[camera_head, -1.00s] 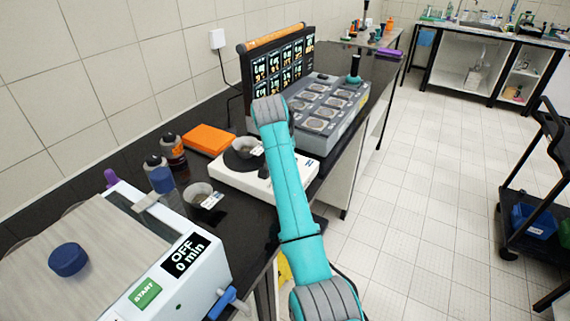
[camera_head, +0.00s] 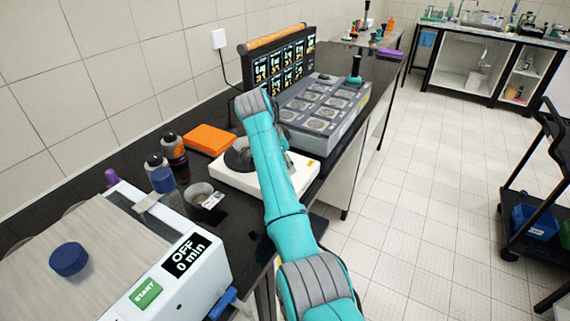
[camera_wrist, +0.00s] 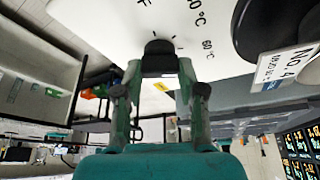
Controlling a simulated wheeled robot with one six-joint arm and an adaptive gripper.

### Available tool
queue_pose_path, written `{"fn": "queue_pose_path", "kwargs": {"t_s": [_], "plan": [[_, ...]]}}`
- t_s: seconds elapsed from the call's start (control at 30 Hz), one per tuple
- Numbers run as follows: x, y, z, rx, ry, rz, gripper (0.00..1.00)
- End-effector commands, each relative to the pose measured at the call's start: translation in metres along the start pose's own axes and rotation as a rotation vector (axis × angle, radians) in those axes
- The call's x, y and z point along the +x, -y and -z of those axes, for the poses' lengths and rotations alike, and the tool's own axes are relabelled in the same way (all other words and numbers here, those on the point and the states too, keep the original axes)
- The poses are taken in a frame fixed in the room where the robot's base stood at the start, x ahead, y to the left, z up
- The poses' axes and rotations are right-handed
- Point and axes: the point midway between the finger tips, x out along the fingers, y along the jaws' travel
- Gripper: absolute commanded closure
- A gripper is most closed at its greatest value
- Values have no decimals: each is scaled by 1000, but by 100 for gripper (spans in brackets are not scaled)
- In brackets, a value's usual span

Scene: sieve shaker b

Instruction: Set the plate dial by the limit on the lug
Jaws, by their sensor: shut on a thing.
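The white hot plate (camera_head: 228,181) with a dark round top stands on the black bench. In the wrist view, its white face (camera_wrist: 105,18) is upside down and carries "F", "60 °C" and another partly cut temperature mark. My gripper (camera_wrist: 158,74) is shut on the small black plate dial (camera_wrist: 158,54); its pointer setting cannot be read. A white lug (camera_wrist: 285,66) marked "No 4", with small print hard to read, sticks out by a dark round body at right. In the head view my arm hides the gripper, dial and this lug.
A small dish with a tag (camera_head: 204,197), bottles (camera_head: 174,152) and an orange block (camera_head: 210,139) stand left of the hot plate. A grey tray unit (camera_head: 322,108) and a dark display (camera_head: 283,68) stand behind. A sieve shaker showing "OFF 0 min" (camera_head: 188,255) is at lower left.

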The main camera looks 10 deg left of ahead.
Motion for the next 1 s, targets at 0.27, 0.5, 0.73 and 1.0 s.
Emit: {"fn": "queue_pose_path", "kwargs": {"t_s": [0.27,0.5,0.73,1.0], "plan": [[0,0,0,6,0,0,95],[0,0,0,5,0,0,35],[0,0,0,4,0,-1,35],[-20,1,0,4,-1,1,35]]}}
